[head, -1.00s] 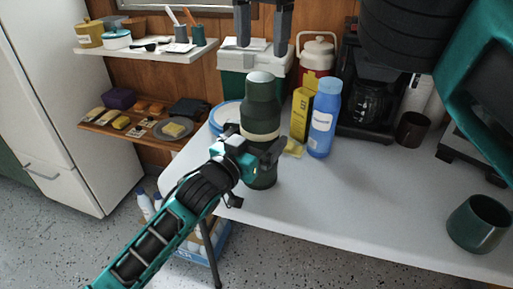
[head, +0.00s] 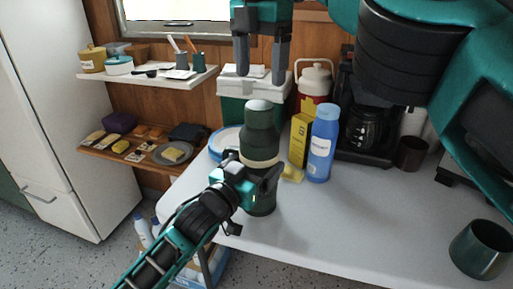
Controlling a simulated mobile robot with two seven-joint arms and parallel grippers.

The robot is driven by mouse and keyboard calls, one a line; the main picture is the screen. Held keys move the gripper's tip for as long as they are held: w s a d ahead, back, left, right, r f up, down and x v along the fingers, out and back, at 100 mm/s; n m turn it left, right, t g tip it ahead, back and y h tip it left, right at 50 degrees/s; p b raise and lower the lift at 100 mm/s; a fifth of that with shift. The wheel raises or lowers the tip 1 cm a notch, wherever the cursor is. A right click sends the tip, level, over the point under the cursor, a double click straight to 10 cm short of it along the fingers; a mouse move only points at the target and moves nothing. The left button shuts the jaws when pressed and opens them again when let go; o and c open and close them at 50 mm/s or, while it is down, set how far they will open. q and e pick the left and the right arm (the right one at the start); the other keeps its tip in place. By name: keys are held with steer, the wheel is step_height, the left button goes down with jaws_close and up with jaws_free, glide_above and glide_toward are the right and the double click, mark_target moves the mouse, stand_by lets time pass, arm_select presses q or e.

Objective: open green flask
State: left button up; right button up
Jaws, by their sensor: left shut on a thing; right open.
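The green flask (head: 261,139) stands upright near the left front edge of the white table. It has a pale band round its middle and a grey-green cap (head: 259,105) on top. My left gripper (head: 262,185) is shut on the flask's lower body, below the band, and hides part of it. My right gripper (head: 261,68) is open and empty, pointing down above the flask, with clear space between its fingertips and the cap.
A yellow box (head: 299,139) and a blue bottle (head: 322,143) stand close to the flask's right. Behind are a green-and-white cooler (head: 237,88), a red-and-white jug (head: 314,85) and a coffee maker (head: 367,130). A dark green mug (head: 480,249) stands at right. The table's (head: 370,220) front middle is clear.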

mark_target(260, 104)
arm_select(q)
steer(key=c, duration=0.3)
arm_select(e)
steer(key=m, duration=0.8)
steer(key=shift+m, duration=0.4)
steer(key=shift+f, duration=4)
steer(key=shift+c, duration=0.2)
